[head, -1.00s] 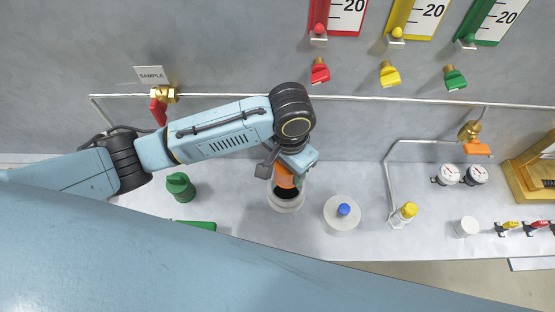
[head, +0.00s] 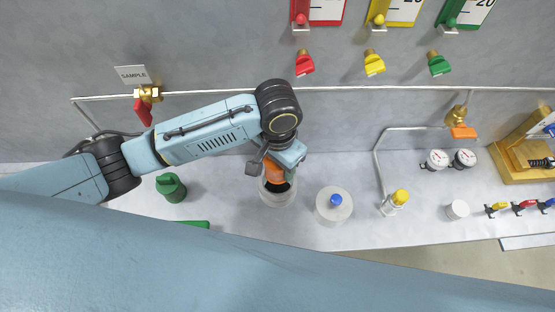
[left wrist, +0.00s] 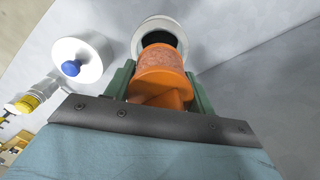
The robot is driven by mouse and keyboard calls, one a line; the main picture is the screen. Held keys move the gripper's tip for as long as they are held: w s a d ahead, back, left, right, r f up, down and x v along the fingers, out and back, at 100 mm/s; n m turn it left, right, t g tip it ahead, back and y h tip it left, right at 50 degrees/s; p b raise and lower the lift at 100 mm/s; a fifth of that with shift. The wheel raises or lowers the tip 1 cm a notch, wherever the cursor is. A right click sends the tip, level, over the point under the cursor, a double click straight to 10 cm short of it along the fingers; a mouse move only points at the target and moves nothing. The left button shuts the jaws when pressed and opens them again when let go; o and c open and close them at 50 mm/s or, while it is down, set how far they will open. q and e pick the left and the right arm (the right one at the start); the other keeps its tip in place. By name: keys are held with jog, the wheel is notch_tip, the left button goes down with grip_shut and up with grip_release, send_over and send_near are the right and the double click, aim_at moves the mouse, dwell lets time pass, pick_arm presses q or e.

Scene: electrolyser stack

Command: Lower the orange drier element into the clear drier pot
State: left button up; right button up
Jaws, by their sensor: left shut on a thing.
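The orange drier element (head: 274,173) is held in my left gripper (head: 279,163), which is shut on it and points down. The clear drier pot (head: 278,198) stands on the bench below, with a dark inside. In the left wrist view the element (left wrist: 162,72) sits between the green fingers of my gripper (left wrist: 160,92), and the pot (left wrist: 146,30) shows beyond it with its round opening partly hidden by the element. The element appears at the pot's mouth, overlapping it in both views; I cannot tell whether it touches the rim. My right gripper is out of view.
A white round vessel with a blue knob (head: 333,207) stands close right of the pot. A yellow-capped fitting (head: 398,198) on a pipe is further right. A green knob (head: 171,187) is at left. The wall with a pipe and valves is behind.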

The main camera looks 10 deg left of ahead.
aim_at(278, 174)
pick_arm(q)
jog(key=shift+f+b, duration=0.85)
jog(key=shift+f, duration=1.65)
jog(key=shift+f, duration=0.2)
jog(key=o, duration=1.1)
notch_tip(278, 174, up, 13)
jog(key=shift+r, duration=0.2)
